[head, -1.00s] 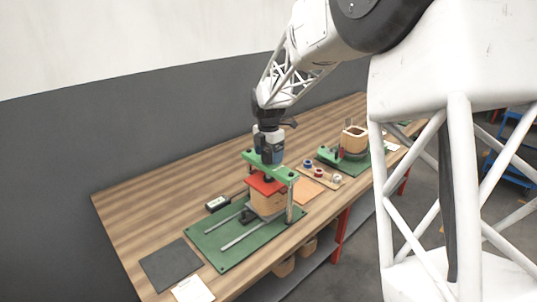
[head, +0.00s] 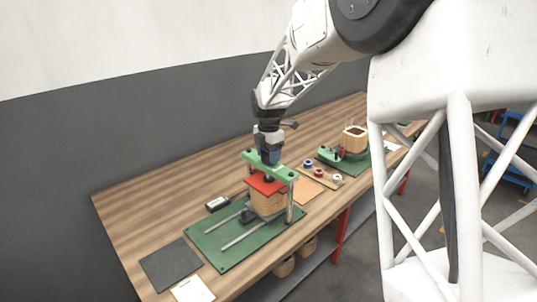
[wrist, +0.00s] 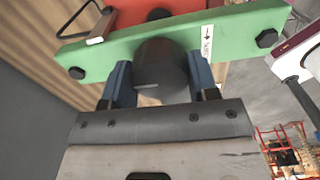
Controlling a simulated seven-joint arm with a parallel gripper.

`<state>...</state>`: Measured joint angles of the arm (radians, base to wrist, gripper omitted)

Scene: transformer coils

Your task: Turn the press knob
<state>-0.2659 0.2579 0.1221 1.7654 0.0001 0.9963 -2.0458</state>
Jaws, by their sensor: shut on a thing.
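The press stands on a green base plate (head: 207,240) on the bench. Its green crossbar (head: 270,166) is carried on posts, with a red plate (head: 266,185) below it over a wooden coil block (head: 267,203). In the wrist view the dark round press knob (wrist: 160,68) sits at the green crossbar (wrist: 110,52), with a white arrow label (wrist: 207,40) beside it. My gripper (wrist: 160,85) has its two blue fingers on either side of the knob, shut on it. In the head view my gripper (head: 268,155) is directly above the crossbar and hides the knob.
A second green fixture with a wooden coil (head: 353,138) stands farther right. Several small spools (head: 318,173) lie between. A small display box (head: 217,203) sits left of the press. A dark mat (head: 170,264) and white paper (head: 193,289) lie at the near left.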

